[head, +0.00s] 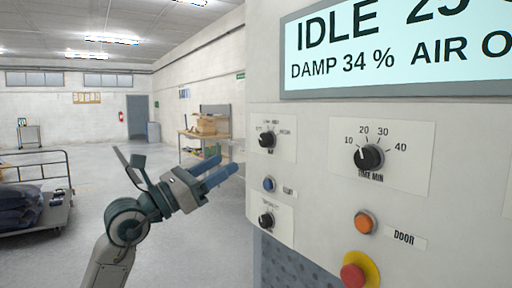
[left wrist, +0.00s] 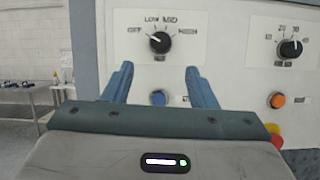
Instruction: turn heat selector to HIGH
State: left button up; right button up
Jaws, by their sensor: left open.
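The heat selector is a black knob (head: 267,139) on the left part of the machine's white panel. In the left wrist view the heat selector (left wrist: 160,42) has the labels OFF, LOW, MID and one that looks like HIGH around it. Its white mark points to the upper left, toward the OFF side. My left gripper (head: 227,164) is open and empty, left of the panel and a little below the knob's level. In the left wrist view its two blue fingers (left wrist: 160,85) stand apart, below and to either side of the knob, not touching it. My right gripper is not in view.
Below the selector are a blue button (head: 269,184) and another black knob (head: 266,220). To the right are a timer knob (head: 369,157), an orange button (head: 365,222), a red stop button (head: 354,277) and a display (head: 400,50). The floor on the left is open, with a loaded cart (head: 50,205).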

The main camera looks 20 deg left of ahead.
aim_at(262, 142)
pick_arm(q)
jog(key=p+x, duration=0.4)
jog(key=x, duration=0.5)
jog(key=shift+d+r, duration=0.1)
jog(key=shift+r, duration=0.1)
jog(key=shift+w+d+r, duration=0.15)
jog(key=shift+w+d, duration=0.2)
jog(key=shift+w, duration=0.15)
jog(key=c, duration=1)
